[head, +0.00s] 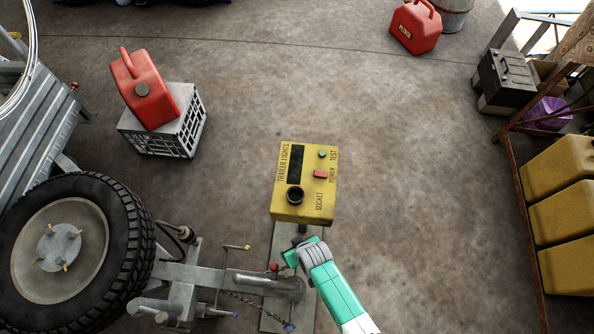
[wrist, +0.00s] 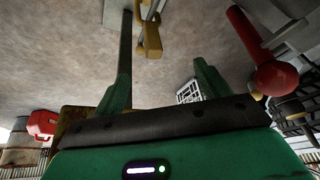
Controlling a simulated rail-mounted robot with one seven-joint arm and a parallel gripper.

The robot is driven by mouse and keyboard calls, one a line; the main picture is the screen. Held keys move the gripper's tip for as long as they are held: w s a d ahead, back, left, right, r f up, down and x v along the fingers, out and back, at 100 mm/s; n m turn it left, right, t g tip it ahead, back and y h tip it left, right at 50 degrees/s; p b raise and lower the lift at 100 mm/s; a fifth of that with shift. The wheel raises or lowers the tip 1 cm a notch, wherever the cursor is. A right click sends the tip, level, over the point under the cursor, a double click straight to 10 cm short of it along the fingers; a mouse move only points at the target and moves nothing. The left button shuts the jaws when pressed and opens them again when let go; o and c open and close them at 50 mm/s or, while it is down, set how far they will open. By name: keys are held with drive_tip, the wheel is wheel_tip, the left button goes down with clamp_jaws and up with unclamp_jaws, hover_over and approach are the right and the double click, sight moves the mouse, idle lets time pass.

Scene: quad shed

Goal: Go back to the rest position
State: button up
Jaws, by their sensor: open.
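My gripper (head: 295,252) is at the lower middle of the head view, just below the yellow trailer lights box (head: 305,183). My wrist partly hides it there. In the wrist view its two green fingers (wrist: 162,75) stand apart with nothing held between them. The box has a dark round socket (head: 294,196), a red power switch (head: 320,174) and a test button (head: 322,154). I cannot tell whether the gripper touches anything.
The trailer coupling (head: 262,284) lies close to my gripper's left, with a red-knobbed lever (wrist: 277,77) at the right in the wrist view. A wheel (head: 62,250) is further left. A red can (head: 146,92) sits on a white crate (head: 180,135). Floor right of the box is clear.

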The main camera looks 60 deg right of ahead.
drive_tip(key=shift+r, duration=0.35)
idle(0.3)
